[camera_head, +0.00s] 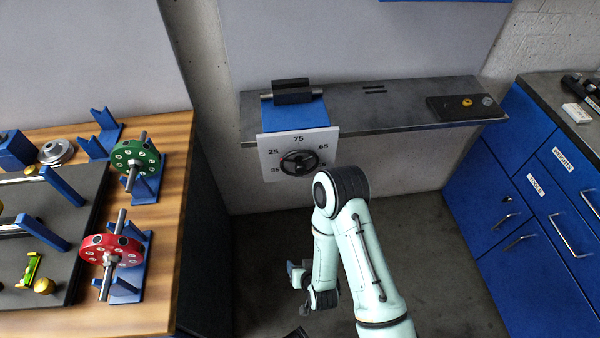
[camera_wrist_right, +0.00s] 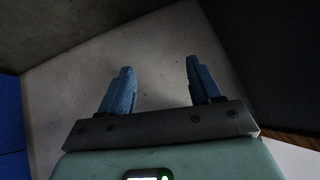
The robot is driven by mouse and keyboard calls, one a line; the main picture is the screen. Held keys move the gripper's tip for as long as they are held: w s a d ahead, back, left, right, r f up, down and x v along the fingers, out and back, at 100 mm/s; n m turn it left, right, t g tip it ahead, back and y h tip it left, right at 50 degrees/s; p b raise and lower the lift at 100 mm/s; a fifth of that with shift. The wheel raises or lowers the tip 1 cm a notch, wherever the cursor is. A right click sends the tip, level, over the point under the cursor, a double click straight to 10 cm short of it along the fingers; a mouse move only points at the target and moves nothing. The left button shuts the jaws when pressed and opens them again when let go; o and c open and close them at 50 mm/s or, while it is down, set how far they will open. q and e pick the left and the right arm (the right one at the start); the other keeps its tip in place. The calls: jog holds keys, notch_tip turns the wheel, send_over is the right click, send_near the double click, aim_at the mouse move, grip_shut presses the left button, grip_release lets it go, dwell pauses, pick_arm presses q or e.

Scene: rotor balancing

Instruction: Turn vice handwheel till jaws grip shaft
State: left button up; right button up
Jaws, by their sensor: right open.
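The vice stands on the grey wall bench, with dark jaws (camera_head: 292,97) on a blue base (camera_head: 295,117). A grey shaft (camera_head: 266,97) lies lengthwise at the jaws, its ends showing at both sides; I cannot tell whether the jaws touch it. The black handwheel (camera_head: 299,162) sits on a white numbered plate (camera_head: 270,150) on the front. My right gripper (camera_head: 296,281) hangs below and in front of the handwheel, apart from it. In the right wrist view its blue fingers (camera_wrist_right: 159,82) are spread and empty. My left gripper does not show.
The grey bench (camera_head: 400,97) carries a dark tray (camera_head: 440,108) at its right end. Blue drawers (camera_head: 500,190) stand at right. A wooden table (camera_head: 180,165) at left holds a green rotor (camera_head: 135,157) and a red rotor (camera_head: 112,250) on blue stands. Floor between is clear.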

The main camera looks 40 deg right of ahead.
jog(key=w+d+r+m+t+h, duration=0.1)
jog(key=w+d+r+t+h, duration=0.25)
jog(key=r, duration=0.45)
jog(key=m+t+h, duration=0.1)
jog(key=t+h, duration=0.2)
jog(key=t, duration=0.1)
send_near(301, 171)
jog(key=v, duration=0.4)
pick_arm(q)
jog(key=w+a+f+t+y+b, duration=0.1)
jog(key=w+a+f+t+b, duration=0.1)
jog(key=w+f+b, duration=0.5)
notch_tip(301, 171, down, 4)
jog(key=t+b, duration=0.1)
jog(key=b, duration=0.3)
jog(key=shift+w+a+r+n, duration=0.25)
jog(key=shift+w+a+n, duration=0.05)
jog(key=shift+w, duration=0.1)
pick_arm(e)
jog(key=x, duration=1.3)
jog(key=shift+w, duration=0.1)
